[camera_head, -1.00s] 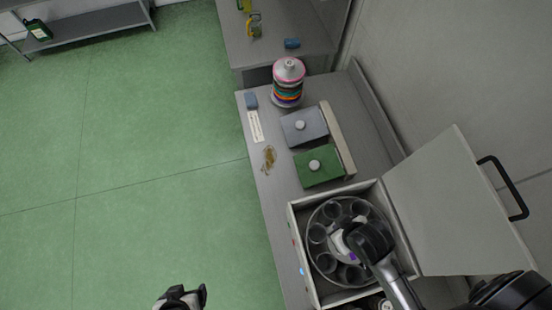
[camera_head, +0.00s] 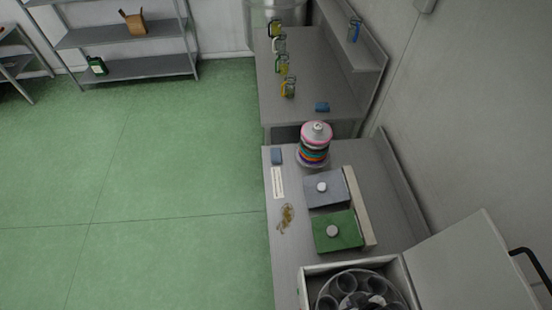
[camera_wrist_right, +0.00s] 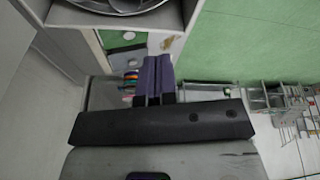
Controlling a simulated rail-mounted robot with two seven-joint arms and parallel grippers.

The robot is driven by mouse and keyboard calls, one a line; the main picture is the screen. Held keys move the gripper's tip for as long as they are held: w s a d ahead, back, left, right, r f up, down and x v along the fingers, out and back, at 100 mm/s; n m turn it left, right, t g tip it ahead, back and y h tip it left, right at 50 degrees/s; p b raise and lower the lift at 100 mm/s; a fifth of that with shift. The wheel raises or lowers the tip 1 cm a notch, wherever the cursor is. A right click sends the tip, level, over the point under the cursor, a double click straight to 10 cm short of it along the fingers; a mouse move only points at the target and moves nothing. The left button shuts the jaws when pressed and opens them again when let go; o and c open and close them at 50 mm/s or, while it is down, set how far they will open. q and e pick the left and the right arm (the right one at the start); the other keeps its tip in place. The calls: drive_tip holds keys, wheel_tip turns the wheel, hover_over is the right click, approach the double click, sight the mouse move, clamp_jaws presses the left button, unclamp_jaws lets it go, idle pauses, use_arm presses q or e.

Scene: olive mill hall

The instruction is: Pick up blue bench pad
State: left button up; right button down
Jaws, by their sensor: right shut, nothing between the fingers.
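A small blue pad (camera_head: 276,156) lies flat at the near bench's left back corner. A second small blue item (camera_head: 322,107) lies on the farther bench; I cannot tell which one is the bench pad. My right gripper (camera_wrist_right: 157,65) shows in the right wrist view with its purple fingers shut and empty, apart from both blue items. In the head view a dark part near the rotor at the bottom edge may belong to it, but this is unclear. My left gripper is out of view.
An open-lidded box with a rotor (camera_head: 352,284) stands at the near bench's front. Grey (camera_head: 328,189) and green (camera_head: 335,232) blocks with white knobs, a stack of coloured rings (camera_head: 314,146), a white label strip (camera_head: 278,183) and brown scraps (camera_head: 286,218) share the bench.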

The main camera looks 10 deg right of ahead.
drive_tip(key=c, duration=1.8)
unclamp_jaws()
drive_tip(key=o, duration=1.7)
drive_tip(key=shift+a, duration=0.1)
drive_tip(key=shift+w, duration=0.1)
